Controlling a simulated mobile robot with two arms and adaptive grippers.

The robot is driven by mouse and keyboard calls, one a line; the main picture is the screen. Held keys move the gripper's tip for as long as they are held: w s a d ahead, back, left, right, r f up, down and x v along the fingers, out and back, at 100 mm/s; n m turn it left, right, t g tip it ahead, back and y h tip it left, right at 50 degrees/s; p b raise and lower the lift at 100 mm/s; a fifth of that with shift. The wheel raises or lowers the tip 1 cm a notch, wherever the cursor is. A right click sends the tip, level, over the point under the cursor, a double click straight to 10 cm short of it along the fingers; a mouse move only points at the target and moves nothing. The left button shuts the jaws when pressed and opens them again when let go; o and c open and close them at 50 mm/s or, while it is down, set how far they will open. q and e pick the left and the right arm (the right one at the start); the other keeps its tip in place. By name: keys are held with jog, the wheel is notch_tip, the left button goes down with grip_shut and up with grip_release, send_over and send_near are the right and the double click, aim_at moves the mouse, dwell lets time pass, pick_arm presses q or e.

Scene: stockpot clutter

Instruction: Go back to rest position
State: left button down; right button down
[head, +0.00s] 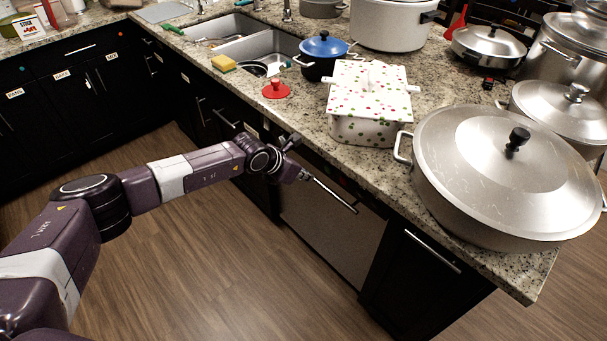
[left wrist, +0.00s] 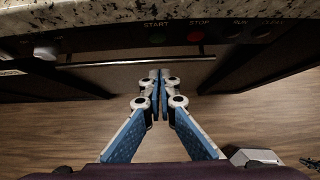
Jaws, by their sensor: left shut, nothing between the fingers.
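My left arm reaches in from the left in the head view, over the floor. My left gripper (head: 296,160) is in front of the dishwasher (head: 325,232), below the counter edge. In the left wrist view the blue-padded fingers of the left gripper (left wrist: 160,80) meet at the tips with nothing between them. They point toward the dishwasher handle (left wrist: 135,60); I cannot tell whether they touch it. My right gripper is not in either view.
The granite counter (head: 385,185) carries a large lidded pot (head: 455,190), a dotted white casserole (head: 365,130), a blue-lidded pot (head: 322,65) and a red lid (head: 276,89) near its edge. A sink (head: 262,47) lies behind.

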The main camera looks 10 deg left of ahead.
pick_arm(q)
jog(key=s+d+f+n+t+h, duration=0.1)
jog(key=s+d+f+n+h, duration=0.4)
jog(key=f+n, duration=0.5)
jog(key=s+a+f+n+t+y, duration=0.1)
jog(key=s+a+f+n+y, duration=0.2)
jog(key=s+a+f+n, duration=0.5)
jog(key=s+a+f+n+t+y, duration=0.1)
jog(key=s+a+f+n+y, duration=0.2)
jog(key=s+f+n, duration=0.55)
jog(key=s+a+f+n+g+y, duration=0.25)
jog(key=s+f+n, duration=0.35)
jog(key=s, duration=0.4)
jog(key=s+a+f+n+g+y, duration=0.15)
jog(key=s+a+f+n, duration=0.25)
jog(key=s+f, duration=0.45)
jog(key=s+f+n+g, duration=0.2)
jog(key=s, duration=0.8)
jog(key=s+f+n+g, duration=0.2)
jog(key=s, duration=0.9)
jog(key=shift+a+n, duration=0.35)
jog(key=shift+a, duration=0.1)
